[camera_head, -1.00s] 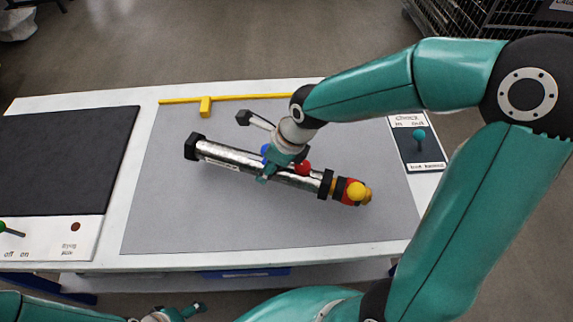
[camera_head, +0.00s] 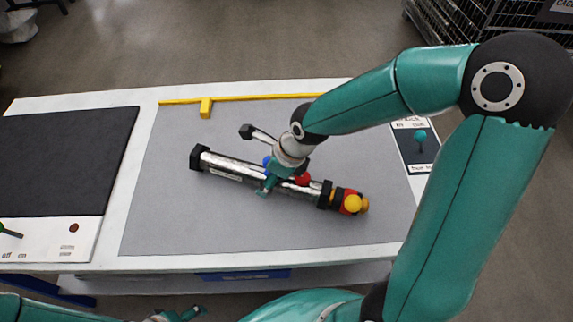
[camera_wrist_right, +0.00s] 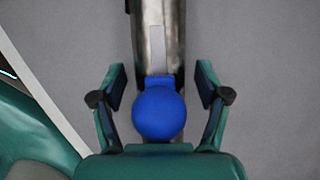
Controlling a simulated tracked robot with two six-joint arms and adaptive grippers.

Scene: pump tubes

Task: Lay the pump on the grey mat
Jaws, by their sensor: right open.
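The pump (camera_head: 232,169) is a long silvery tube with black collars, a blue knob, a red knob and a yellow knob at its right end. It lies slantwise on the grey mat (camera_head: 180,225), its right end nearer to me. My right gripper (camera_head: 275,179) is over its middle, jaws open. In the right wrist view the open fingers (camera_wrist_right: 162,84) stand on either side of the tube and the blue knob (camera_wrist_right: 159,113), with gaps on both sides. My left gripper (camera_head: 190,313) is partly in view at the bottom edge; its jaw state is unclear.
A yellow bar (camera_head: 250,97) with a small block runs along the mat's back edge. A dark pad (camera_head: 60,160) and a panel with a green lever (camera_head: 10,232) are at left. A panel with a teal knob (camera_head: 420,136) is at right. The mat is clear around the pump.

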